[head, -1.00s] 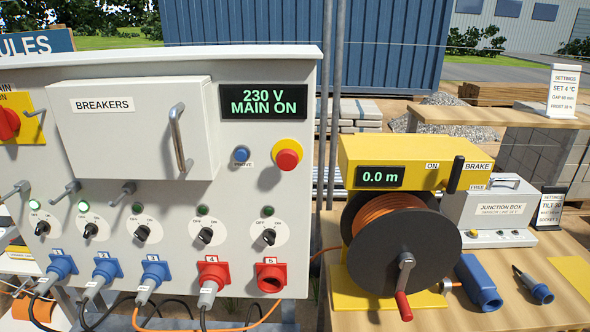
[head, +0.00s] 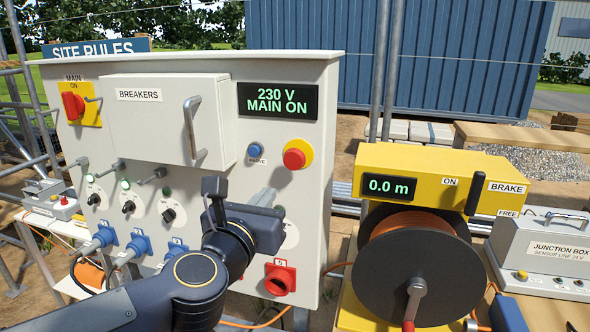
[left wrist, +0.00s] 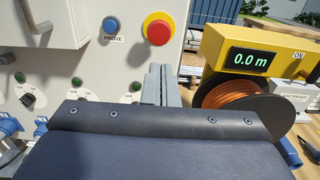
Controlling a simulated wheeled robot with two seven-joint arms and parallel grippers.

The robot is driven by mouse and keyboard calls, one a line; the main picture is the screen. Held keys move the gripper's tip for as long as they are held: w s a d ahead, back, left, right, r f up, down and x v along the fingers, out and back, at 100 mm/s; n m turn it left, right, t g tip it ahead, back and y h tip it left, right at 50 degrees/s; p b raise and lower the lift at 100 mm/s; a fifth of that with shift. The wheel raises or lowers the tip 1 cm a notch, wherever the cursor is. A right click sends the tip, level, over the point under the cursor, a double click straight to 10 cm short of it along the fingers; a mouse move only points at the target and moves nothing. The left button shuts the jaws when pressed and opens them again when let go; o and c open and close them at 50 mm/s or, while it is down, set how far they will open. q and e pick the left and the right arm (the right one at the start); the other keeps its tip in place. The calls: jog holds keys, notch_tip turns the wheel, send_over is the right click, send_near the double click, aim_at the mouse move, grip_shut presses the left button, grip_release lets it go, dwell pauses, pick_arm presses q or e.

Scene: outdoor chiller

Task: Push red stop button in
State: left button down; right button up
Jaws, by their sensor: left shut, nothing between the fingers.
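The red stop button (head: 294,158) sits on a round yellow base at the right of the grey panel (head: 325,62), below the "230 V MAIN ON" display (head: 277,101). In the left wrist view the button (left wrist: 158,33) shows at top centre, above the fingers. My left gripper (head: 266,196) is shut and empty. It is in front of the panel, below and a little left of the button, apart from it in the picture. The fingertips also show in the left wrist view (left wrist: 160,72). My right gripper is not in view.
A blue PROVE button (head: 255,150) is left of the red one. The breakers box (head: 150,135) with its handle juts out further left. A yellow cable reel unit (head: 425,172) stands close on the right. A red socket (head: 280,278) is below my gripper.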

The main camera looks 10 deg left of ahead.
aim_at(293, 162)
pick_arm(q)
jog(key=w+p, duration=0.2)
jog(key=w, duration=1.2)
jog(key=shift+d, duration=0.2)
jog(key=shift+f, duration=0.1)
